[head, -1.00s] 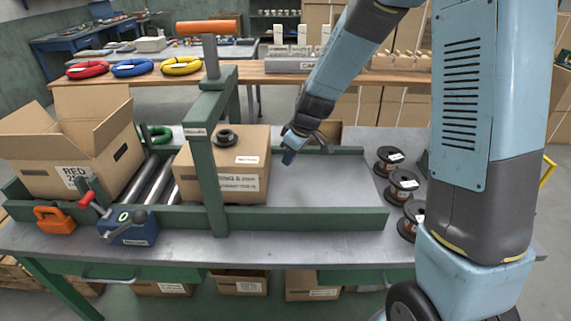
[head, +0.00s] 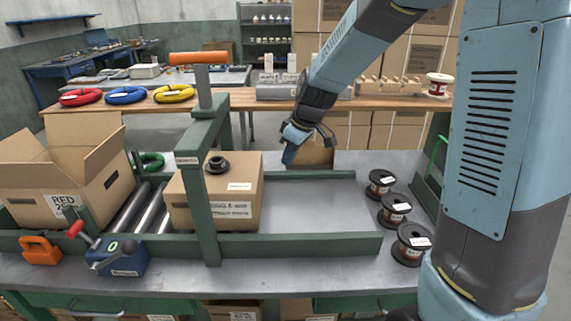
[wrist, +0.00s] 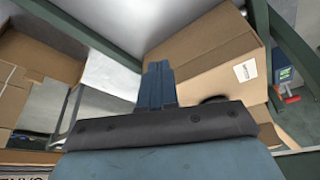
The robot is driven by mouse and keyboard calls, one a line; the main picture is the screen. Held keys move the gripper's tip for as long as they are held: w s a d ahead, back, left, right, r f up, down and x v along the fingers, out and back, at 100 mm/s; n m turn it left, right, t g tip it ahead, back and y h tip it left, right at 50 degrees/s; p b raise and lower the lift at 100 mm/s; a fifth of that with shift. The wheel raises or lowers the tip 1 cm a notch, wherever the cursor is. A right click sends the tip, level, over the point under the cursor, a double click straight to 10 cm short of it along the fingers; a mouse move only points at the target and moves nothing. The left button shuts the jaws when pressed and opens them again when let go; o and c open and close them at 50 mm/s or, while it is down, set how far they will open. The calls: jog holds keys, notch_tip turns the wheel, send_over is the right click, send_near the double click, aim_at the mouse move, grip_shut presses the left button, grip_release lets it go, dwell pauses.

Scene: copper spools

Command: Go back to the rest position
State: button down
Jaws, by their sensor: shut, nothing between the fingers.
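My gripper (head: 289,157) is on the blue-grey arm in the head view, pointing down above the far side of the grey tray area, right of the closed cardboard box. It is shut and empty. Its blue fingers also show pressed together in the wrist view (wrist: 157,85). The closed box (head: 215,210) stands under the green frame with a black ring-shaped part (head: 217,165) on top. The box also shows beyond the fingers in the wrist view (wrist: 215,55). The gripper looks apart from the box.
Several copper spools (head: 396,208) stand on the right of the bench. A green frame with an orange handle (head: 199,58) rises at the box. An open carton (head: 95,190) is at left. The tray floor (head: 310,205) is clear. A wooden shelf (head: 225,102) lies behind.

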jog(key=shift+r, duration=0.15)
jog(key=s+d+r+m+t+h, duration=0.1)
jog(key=s+d+r+m, duration=0.4)
jog(key=s, duration=0.7)
jog(key=s+d+r+m+t+h, duration=0.2)
jog(key=s+d+r+m, duration=0.4)
jog(key=s+d+r, duration=0.3)
jog(key=s+d, duration=0.4)
jog(key=shift+s+d+m, duration=0.25)
jog(key=shift+m, duration=0.05)
